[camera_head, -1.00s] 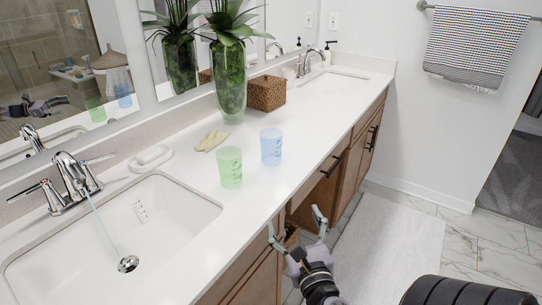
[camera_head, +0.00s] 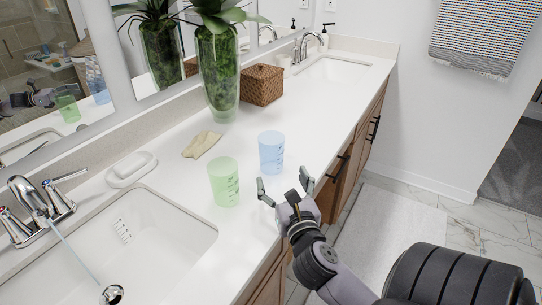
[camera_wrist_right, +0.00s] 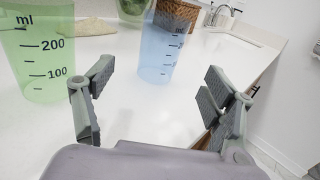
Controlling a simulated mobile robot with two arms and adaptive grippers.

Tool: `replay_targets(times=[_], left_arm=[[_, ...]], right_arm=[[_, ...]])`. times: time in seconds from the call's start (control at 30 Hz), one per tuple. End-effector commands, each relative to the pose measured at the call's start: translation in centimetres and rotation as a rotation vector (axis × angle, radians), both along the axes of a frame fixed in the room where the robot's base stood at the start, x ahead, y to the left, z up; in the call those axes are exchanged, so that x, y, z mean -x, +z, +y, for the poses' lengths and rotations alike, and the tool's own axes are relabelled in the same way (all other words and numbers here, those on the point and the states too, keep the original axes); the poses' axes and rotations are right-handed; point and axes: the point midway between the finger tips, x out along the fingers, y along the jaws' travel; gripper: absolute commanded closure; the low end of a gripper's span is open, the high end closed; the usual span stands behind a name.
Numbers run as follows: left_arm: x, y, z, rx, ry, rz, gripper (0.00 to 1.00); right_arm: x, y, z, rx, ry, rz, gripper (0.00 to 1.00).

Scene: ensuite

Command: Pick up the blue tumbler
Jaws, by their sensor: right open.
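The blue tumbler (camera_head: 271,152) stands upright on the white counter, a translucent cup with dark markings. In the right wrist view the blue tumbler (camera_wrist_right: 161,52) stands beyond the fingers, roughly between them and apart from both. My right gripper (camera_head: 284,184) is open and empty at the counter's front edge, just nearer than the tumbler. Its two fingers (camera_wrist_right: 160,98) are spread wide in the wrist view. A translucent green tumbler (camera_head: 223,182) stands to the left of the blue one, and it fills the upper left of the wrist view (camera_wrist_right: 40,50). My left gripper is not in view.
A folded beige cloth (camera_head: 202,145), a soap dish (camera_head: 131,169), a tall glass vase with a plant (camera_head: 218,75) and a wicker box (camera_head: 262,85) stand behind the tumblers. The counter right of the blue tumbler is clear.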

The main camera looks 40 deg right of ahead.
Motion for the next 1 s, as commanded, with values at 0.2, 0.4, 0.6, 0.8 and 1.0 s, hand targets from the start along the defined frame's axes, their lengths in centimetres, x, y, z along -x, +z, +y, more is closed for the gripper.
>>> replay_targets(times=[0.2, 0.4, 0.6, 0.8, 1.0], left_arm=[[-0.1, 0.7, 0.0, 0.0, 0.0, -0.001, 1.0], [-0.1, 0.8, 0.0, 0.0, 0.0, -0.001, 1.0], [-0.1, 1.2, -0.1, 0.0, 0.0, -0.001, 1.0], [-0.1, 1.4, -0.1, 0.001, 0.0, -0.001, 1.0], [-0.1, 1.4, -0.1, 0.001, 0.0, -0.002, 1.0]], right_arm=[[-4.1, 0.3, -2.3, 0.002, 0.0, -0.001, 0.23], [-5.8, 0.1, -3.2, 0.0, 0.0, 0.0, 0.23], [-7.4, 0.8, -4.3, 0.003, 0.0, -0.002, 0.23], [-9.8, 0.8, -5.7, 0.001, 0.001, 0.0, 0.23], [-10.4, 0.7, -6.0, 0.0, 0.002, 0.001, 0.23]])
